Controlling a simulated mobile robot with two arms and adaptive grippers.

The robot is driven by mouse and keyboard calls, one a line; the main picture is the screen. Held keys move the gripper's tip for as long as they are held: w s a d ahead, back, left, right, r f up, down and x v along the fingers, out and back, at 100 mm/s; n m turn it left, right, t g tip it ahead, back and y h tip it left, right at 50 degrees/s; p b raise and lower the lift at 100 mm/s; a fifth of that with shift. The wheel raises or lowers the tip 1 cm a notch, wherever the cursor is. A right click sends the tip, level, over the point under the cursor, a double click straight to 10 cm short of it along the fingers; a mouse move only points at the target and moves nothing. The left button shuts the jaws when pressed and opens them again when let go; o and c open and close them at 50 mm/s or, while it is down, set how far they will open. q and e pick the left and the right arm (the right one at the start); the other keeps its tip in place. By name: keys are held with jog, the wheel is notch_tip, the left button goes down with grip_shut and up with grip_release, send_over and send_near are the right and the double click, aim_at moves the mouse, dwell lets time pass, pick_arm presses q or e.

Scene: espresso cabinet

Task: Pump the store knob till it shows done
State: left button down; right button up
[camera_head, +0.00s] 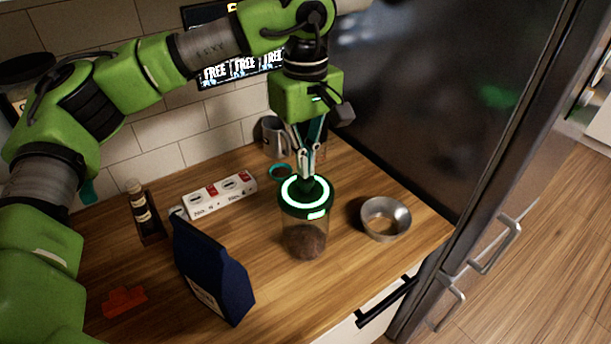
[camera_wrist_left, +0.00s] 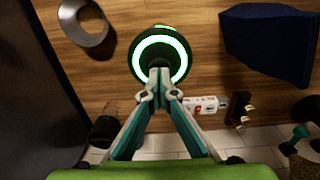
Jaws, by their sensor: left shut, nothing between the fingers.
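The store (camera_head: 305,232) is a clear jar with coffee-brown contents at the bottom and a dark green lid. Its lid carries a fully lit bright green-white ring and a small lit strip on the front. The knob (camera_head: 311,187) stands at the lid's centre, partly hidden by the fingers. My left gripper (camera_head: 307,172) points straight down over the knob, shut and empty, its tips at or just above it. In the left wrist view the shut fingertips (camera_wrist_left: 159,72) overlap the middle of the glowing ring (camera_wrist_left: 160,45); contact cannot be told. My right gripper is not in view.
A metal bowl (camera_head: 385,218) stands right of the jar, a dark blue bag (camera_head: 210,270) to its left. An orange clip (camera_head: 124,301) lies front left. A dark fridge borders the right.

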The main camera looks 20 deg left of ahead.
pick_arm(q)
jog(key=shift+r+p, duration=1.45)
jog(key=shift+r, duration=1.05)
